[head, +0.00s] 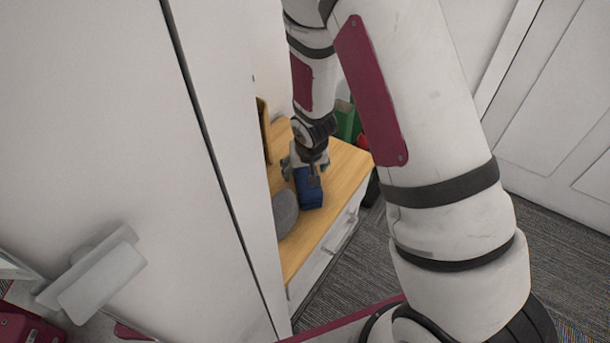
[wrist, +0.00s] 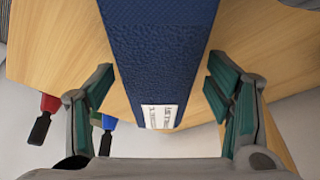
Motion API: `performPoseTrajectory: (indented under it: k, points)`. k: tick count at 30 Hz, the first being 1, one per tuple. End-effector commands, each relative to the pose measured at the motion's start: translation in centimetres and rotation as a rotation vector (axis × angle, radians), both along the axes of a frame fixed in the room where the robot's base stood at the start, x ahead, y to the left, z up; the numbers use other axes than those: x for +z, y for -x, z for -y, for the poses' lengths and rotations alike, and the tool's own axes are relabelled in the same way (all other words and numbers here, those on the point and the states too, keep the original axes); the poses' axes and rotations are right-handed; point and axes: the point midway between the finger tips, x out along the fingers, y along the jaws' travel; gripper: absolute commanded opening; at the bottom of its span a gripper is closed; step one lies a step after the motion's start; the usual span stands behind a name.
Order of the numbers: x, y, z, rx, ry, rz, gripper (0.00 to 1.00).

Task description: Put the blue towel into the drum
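The blue towel (head: 311,192) is a folded, dark blue block on the wooden top of a low white cabinet. In the wrist view the towel (wrist: 160,50) fills the upper middle, with a white label at its near end. My gripper (head: 304,165) is over the cabinet top at the towel's far end. In the wrist view my gripper (wrist: 161,75) is open, with one green-padded finger on each side of the towel. The fingertips are close to its sides; contact cannot be told. I cannot make out a drum in either view.
The wooden top (head: 343,165) also holds a grey rounded object (head: 286,214) beside the towel. Green (head: 346,120) and red (head: 363,142) items are at the back. A tall white panel (head: 215,170) stands left of the cabinet. Carpet (head: 395,225) is open at right.

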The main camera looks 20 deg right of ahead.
Motion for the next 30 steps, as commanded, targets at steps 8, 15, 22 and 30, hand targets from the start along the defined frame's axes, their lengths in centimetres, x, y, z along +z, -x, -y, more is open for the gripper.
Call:
performPoseTrajectory:
  k: [8, 15, 22, 30]
  points:
    - [0.0, 0.0, 0.0, 0.000, 0.000, 0.000, 0.05]
    - [0.1, 0.0, 0.0, 0.000, 0.000, 0.002, 0.00]
    - [1.3, -0.1, 0.0, -0.001, -0.001, 0.003, 0.00]
    - [3.9, 1.4, -0.1, 0.001, 0.000, -0.003, 0.00]
